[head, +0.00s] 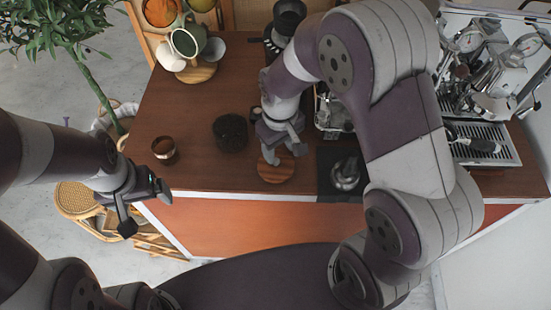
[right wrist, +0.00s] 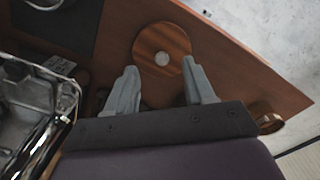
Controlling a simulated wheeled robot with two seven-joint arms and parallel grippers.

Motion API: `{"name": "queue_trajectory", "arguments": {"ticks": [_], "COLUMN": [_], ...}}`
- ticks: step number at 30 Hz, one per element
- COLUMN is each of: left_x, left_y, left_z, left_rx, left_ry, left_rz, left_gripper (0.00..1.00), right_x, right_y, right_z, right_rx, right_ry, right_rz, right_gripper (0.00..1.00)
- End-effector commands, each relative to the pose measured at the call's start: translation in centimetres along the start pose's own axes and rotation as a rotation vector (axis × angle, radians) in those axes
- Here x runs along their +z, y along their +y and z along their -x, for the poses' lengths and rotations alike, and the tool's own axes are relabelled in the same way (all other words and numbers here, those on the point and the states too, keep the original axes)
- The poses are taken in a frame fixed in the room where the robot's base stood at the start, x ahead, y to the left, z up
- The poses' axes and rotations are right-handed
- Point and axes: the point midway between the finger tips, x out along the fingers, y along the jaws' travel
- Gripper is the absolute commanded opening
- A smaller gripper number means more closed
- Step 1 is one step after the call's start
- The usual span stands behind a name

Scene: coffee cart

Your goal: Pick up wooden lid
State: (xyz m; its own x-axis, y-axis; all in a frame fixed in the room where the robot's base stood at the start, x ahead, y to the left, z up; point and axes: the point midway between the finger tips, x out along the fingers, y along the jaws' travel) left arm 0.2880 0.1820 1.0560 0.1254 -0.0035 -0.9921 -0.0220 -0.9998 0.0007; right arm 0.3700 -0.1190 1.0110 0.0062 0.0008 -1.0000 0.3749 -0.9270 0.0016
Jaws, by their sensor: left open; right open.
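The wooden lid (head: 276,171) is a round brown disc lying flat near the front edge of the counter. In the right wrist view the wooden lid (right wrist: 161,52) shows a pale round spot at its centre. My right gripper (head: 284,158) is open above the lid's back part, and its fingers hide some of it. My left gripper (head: 143,210) is open and empty, off the counter's front left corner.
A dark round canister (head: 230,132) stands left of my right gripper, and a copper-coloured cup (head: 164,150) farther left. A black mat with a metal item (head: 345,174) lies right of the lid. The espresso machine (head: 490,90) is at the right. Cups sit at the back left.

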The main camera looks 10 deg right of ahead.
Motion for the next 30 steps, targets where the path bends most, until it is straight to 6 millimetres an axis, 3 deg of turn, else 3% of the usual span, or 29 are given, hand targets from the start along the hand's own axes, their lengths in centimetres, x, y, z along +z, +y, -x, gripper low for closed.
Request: {"name": "queue_trajectory", "arguments": {"ticks": [10, 18, 20, 23, 24, 30], "left_x": [-0.2, -0.1, -0.1, -0.2, -0.2, -0.2], "left_y": [0.0, 0.0, 0.0, 0.0, 0.0, 0.0], "left_z": [1.0, 1.0, 1.0, 1.0, 1.0, 1.0], "left_rx": [0.000, 0.000, 0.000, 0.000, 0.000, 0.000], "left_ry": [0.001, 0.000, 0.000, 0.000, 0.000, 0.000], "left_rz": [0.000, 0.000, 0.000, 0.000, 0.000, 0.000], "left_gripper": [0.91, 0.91, 0.91, 0.91, 0.91, 0.91], "right_x": [-0.4, -0.5, -0.5, -0.5, -0.5, -0.5], "right_y": [-0.3, -0.2, -0.2, -0.2, -0.2, -0.2], "right_z": [-5.3, -6.0, -6.0, -6.0, -6.0, -6.0], "right_rx": [0.000, 0.000, 0.000, 0.000, 0.000, 0.000], "right_ry": [-0.001, 0.002, 0.002, 0.002, 0.002, 0.002], "right_rz": [-0.001, -0.002, -0.002, -0.002, -0.002, -0.002], "right_gripper": [0.54, 0.54, 0.37, 0.05, 0.00, 0.00]}}
